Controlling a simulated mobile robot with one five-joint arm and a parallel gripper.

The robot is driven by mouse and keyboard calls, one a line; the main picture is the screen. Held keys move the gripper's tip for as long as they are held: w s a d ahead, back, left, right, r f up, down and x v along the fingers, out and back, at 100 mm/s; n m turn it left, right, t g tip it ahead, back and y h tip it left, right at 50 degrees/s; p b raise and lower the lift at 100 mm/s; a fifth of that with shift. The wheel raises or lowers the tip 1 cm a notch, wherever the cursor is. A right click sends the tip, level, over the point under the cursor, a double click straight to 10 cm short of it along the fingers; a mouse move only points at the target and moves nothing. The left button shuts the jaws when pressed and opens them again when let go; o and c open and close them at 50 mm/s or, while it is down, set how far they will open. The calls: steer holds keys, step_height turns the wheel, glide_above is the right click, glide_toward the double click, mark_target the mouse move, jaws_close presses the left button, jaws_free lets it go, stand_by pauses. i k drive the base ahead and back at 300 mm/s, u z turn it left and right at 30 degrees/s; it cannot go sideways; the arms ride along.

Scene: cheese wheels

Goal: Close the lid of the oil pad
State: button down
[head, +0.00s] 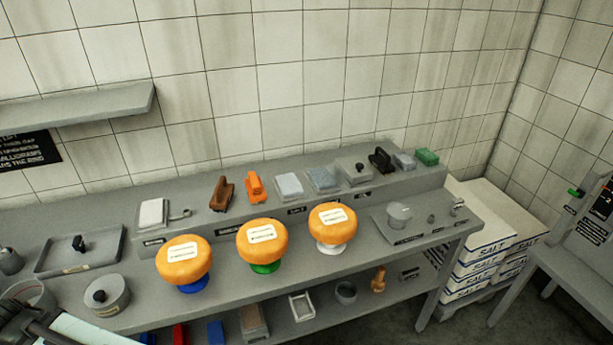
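I cannot tell for sure which thing is the oil pad. A square grey box (354,174) with a small dark knob sits on the raised back ledge. My gripper's fingers do not show.
Three orange cheese wheels (184,265) (262,242) (333,222) stand on coloured stands along the grey bench (135,318). Brushes, pads and blocks line the back ledge. A scale-like plate (440,232) is at right. Salt sacks (485,225) are stacked beyond the bench's right end.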

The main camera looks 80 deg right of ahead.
mark_target(351, 167)
steer(key=u, duration=0.35)
steer(key=k, duration=1.35)
steer(key=z, duration=0.7)
steer(key=i, duration=1)
steer(key=u, duration=0.05)
